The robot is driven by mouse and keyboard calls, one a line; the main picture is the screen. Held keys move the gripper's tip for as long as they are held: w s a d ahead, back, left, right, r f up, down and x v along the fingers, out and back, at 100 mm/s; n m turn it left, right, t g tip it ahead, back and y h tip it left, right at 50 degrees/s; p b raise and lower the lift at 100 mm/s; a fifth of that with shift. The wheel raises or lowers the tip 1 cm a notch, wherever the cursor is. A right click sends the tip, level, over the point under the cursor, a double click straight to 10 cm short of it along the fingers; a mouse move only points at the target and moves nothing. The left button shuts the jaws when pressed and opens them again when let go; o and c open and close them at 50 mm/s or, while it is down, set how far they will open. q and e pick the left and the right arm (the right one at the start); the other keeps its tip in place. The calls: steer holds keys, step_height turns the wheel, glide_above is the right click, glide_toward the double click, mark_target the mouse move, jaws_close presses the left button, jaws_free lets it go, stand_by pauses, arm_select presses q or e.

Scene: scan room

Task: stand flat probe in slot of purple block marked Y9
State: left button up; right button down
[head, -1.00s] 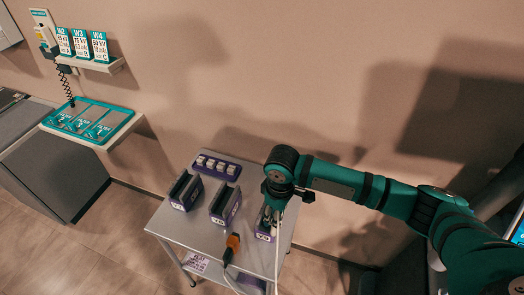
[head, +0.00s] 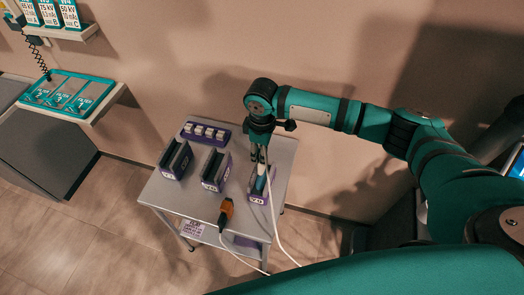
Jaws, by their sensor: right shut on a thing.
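My right gripper (head: 262,158) is over the rightmost purple block (head: 258,199) on the cart and is shut on the flat probe (head: 261,181). The probe is pale with a blue part and points down at the block's top. A white cable runs from it past the cart's front. I cannot tell whether its lower end is inside the slot. The block's front label is small but seems to read Y9. Two other dark-slotted purple blocks, the middle one (head: 215,171) and the left one (head: 174,159), stand to its left. My left gripper is out of view.
The grey cart (head: 185,199) also carries a purple tray (head: 206,132) with several pale pieces at the back. An orange-and-black probe (head: 226,212) is at the front edge, with a cable. A wall shelf holds a teal-framed filter tray (head: 67,91) at left.

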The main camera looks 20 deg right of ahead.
steer(key=shift+f+b, duration=1.15)
steer(key=shift+f, duration=1.5)
steer(key=shift+f, duration=0.35)
steer(key=c, duration=0.9)
jaws_free()
step_height(320, 180, up, 12)
steer(key=shift+a, duration=0.1)
